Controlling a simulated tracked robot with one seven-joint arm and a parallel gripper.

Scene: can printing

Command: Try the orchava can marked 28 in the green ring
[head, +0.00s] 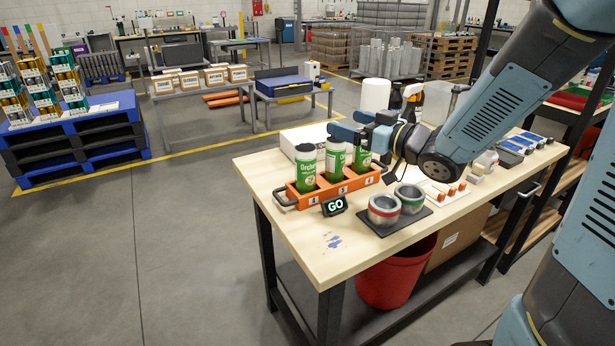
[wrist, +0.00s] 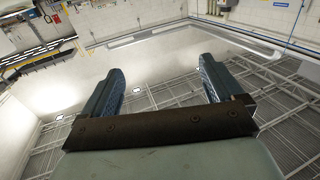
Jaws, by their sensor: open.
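Three green and white cans stand upright in an orange rack: a left can (head: 307,170), a middle can (head: 335,161) and a right can (head: 361,160). "Orcha" lettering shows on the left one; no 28 is readable. The orange rack (head: 318,196) has number plates on its front. A grey cup with a green ring (head: 410,199) stands beside one with a red ring (head: 383,210), on a dark mat. My gripper (head: 350,130) is above the middle and right cans, level and pointing left. In the wrist view, my gripper (wrist: 163,72) is open with nothing between its fingers.
A black GO sign (head: 334,206) stands before the rack. A white card with several red-tipped pieces (head: 445,193) lies right of the cups. A white cylinder (head: 375,96) and an orange-black bottle (head: 412,100) stand behind. The table's front left (head: 310,245) is mostly clear.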

